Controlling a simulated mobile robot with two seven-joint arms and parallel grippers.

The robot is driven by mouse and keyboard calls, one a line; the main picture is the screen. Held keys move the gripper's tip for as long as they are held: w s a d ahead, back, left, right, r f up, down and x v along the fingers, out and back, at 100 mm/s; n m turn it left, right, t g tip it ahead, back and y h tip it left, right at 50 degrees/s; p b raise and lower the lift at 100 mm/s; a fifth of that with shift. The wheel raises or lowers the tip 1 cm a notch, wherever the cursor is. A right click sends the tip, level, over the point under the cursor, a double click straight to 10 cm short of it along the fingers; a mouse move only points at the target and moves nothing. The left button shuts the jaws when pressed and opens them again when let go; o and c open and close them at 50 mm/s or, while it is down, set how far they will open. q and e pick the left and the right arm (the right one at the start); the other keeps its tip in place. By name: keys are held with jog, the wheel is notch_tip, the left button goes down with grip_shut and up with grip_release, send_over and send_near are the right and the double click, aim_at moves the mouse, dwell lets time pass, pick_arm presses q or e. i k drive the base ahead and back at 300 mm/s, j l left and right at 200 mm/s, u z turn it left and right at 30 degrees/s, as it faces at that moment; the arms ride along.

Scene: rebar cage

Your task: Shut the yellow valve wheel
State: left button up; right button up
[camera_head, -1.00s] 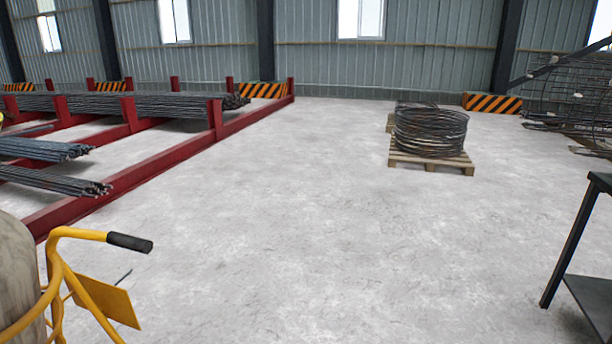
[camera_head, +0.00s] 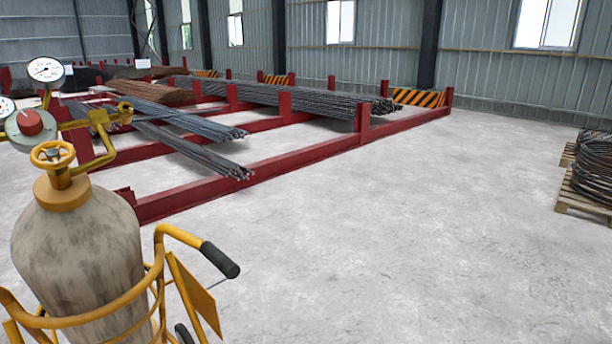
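The yellow valve wheel (camera_head: 53,154) sits on top of a worn, beige gas cylinder (camera_head: 78,250) at the left of the head view. A regulator with a red knob (camera_head: 30,122) and a round white gauge (camera_head: 45,70) is fitted beside the wheel, and a second gauge is cut by the left edge. The cylinder stands in a yellow cart (camera_head: 165,260) with a black handle grip (camera_head: 220,260). Neither of my grippers is in view. How far the wheel is turned cannot be told.
Red steel racks (camera_head: 290,172) holding bundles of rebar (camera_head: 300,100) stand behind the cylinder. A wire coil (camera_head: 592,180) on a wooden pallet (camera_head: 580,206) is at the right edge. The concrete floor (camera_head: 400,240) between is clear.

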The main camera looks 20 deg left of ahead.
aim_at(54, 155)
jog(key=i+l+u, duration=0.15)
jog(key=u, duration=0.25)
jog(key=i+l+u, duration=0.25)
jog(key=u, duration=0.15)
jog(key=i+l+u, duration=0.25)
jog(key=u, duration=0.15)
jog(key=i+l+u, duration=0.1)
jog(key=l+u, duration=0.25)
jog(key=l, duration=0.1)
